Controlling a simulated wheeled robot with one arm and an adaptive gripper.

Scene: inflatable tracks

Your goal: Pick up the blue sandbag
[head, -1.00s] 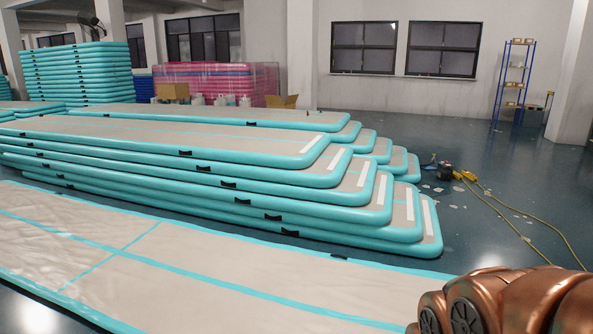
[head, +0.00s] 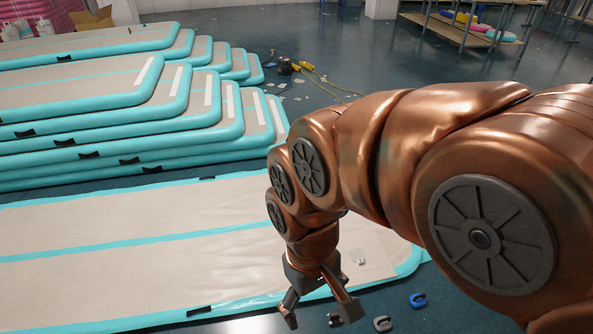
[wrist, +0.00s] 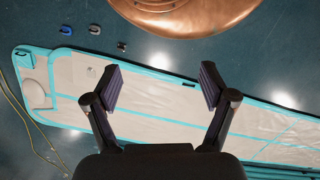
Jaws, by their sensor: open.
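The blue sandbag (head: 417,300) is a small curved blue piece on the dark floor, right of the mat's near corner in the head view. It also shows small at the upper left of the wrist view (wrist: 66,30). My gripper (head: 319,309) points down with its fingers apart, left of the blue sandbag and over the mat's near edge. In the wrist view my gripper (wrist: 160,85) is open, with nothing between its fingers. The sandbag lies apart from it.
A grey piece (head: 382,323) and a dark piece (head: 334,320) lie near the blue one. A flat beige mat (head: 110,270) with turquoise edges spreads to the left, with stacked tracks (head: 120,130) behind. A low rack (head: 465,34) stands at the back right. Cables lie on the floor.

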